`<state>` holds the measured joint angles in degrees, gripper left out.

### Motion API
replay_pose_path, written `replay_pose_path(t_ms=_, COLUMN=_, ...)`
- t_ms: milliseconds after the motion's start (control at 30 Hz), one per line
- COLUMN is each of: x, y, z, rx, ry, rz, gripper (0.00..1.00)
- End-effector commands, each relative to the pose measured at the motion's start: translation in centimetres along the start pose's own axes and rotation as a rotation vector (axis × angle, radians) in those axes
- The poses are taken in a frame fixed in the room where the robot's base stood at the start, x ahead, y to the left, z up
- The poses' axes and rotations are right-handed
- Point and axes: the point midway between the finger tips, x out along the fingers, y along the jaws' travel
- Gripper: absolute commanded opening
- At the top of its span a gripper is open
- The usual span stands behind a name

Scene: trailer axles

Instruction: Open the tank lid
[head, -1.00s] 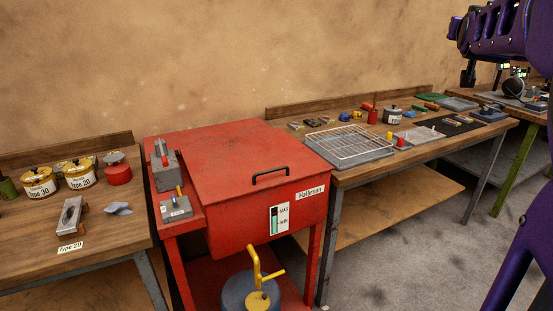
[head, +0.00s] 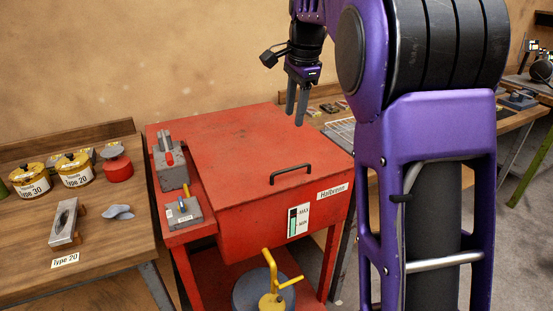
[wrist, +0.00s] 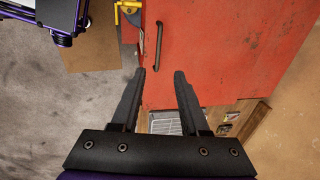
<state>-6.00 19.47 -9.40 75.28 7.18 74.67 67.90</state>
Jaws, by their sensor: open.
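The red tank (head: 250,232) stands in the middle of the head view, with its flat red lid (head: 235,150) shut. A black bar handle (head: 291,173) sits on the lid near its front edge. In the wrist view the lid (wrist: 205,50) fills the upper right and the handle (wrist: 158,49) lies beyond the fingertips. My gripper (head: 295,120) hangs above the lid's back right part, fingers down, apart from the handle. The wrist view shows my gripper (wrist: 160,75) open with nothing between its fingers.
A wooden bench (head: 100,232) with yellow tins (head: 75,170) stands on the left. Grey devices (head: 171,165) sit on the tank's left ledge. A yellow pump handle (head: 272,275) rises below the tank's front. Another bench (head: 500,122) runs along the right, partly hidden by my arm.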

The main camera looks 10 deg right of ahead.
Motion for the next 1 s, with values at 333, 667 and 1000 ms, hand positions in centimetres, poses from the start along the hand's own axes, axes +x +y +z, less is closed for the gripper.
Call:
replay_pose_path(t_ms=333, x=5.2, y=0.2, z=0.2, rx=0.004, ry=-0.007, rz=0.010, gripper=0.45)
replay_pose_path(t_ms=667, x=12.4, y=0.2, z=0.2, rx=0.004, ry=-0.006, rz=0.008, gripper=0.45)
replay_pose_path(t_ms=1000, x=16.9, y=0.1, z=0.2, rx=0.003, ry=-0.005, rz=0.005, gripper=0.45)
